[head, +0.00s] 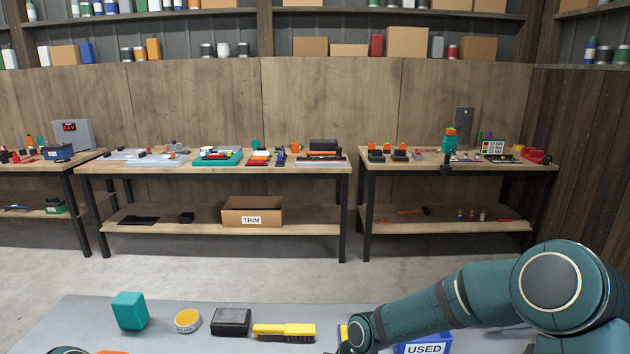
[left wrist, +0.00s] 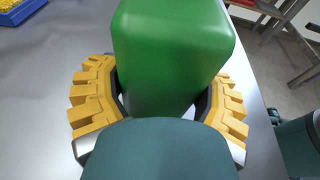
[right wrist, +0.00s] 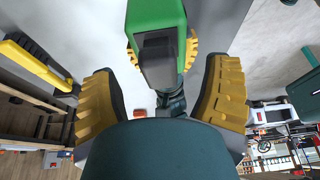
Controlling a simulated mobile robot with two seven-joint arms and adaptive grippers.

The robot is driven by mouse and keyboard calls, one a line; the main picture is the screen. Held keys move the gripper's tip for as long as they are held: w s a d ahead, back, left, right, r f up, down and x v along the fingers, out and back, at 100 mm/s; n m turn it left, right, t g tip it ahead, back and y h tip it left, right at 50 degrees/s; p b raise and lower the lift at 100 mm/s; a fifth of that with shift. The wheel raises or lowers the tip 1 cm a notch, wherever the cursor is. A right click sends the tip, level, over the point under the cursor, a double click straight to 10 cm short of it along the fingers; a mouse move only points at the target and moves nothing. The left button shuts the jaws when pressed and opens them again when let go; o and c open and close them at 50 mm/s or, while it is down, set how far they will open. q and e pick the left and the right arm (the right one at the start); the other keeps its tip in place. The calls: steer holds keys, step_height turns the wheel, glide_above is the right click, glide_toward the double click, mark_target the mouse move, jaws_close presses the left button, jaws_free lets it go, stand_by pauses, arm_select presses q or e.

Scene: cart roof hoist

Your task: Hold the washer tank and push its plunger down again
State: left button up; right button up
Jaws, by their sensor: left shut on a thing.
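The green washer tank (left wrist: 172,50) stands between the yellow-padded fingers of my left gripper (left wrist: 160,108), which is shut on it. In the right wrist view the tank (right wrist: 150,14) shows at the top, with a dark grey block (right wrist: 158,58), apparently its plunger, facing my camera. My left gripper's yellow fingers show on both sides of the tank there. My right gripper (right wrist: 163,80) is open, its yellow fingers spread wide on either side of the grey block. I cannot tell whether they touch it or how far down the plunger is. The head view does not clearly show the tank.
On the near grey table (head: 70,322) are a teal box (head: 130,311), a round yellow tin (head: 187,320), a dark box (head: 231,322), a yellow brush (head: 284,331) and a blue USED bin (head: 422,348). Workbenches with a TRIM box (head: 252,211) stand across open floor.

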steer(key=v, duration=0.6)
stand_by(0.6)
arm_select(q)
steer(key=o, duration=1)
steer(key=shift+r+p+v, duration=0.2)
steer(key=shift+p+v, duration=0.15)
steer(key=shift+v, duration=1.05)
steer(key=shift+r+p+v, duration=0.2)
steer(key=shift+p+v, duration=0.1)
steer(key=shift+v, duration=1.05)
steer(key=shift+r+p+v, duration=0.2)
steer(key=shift+p+v, duration=0.15)
steer(key=shift+v, duration=1.05)
steer(key=shift+d, duration=0.1)
arm_select(e)
step_height(320, 180, up, 2)
steer(key=shift+r, duration=0.1)
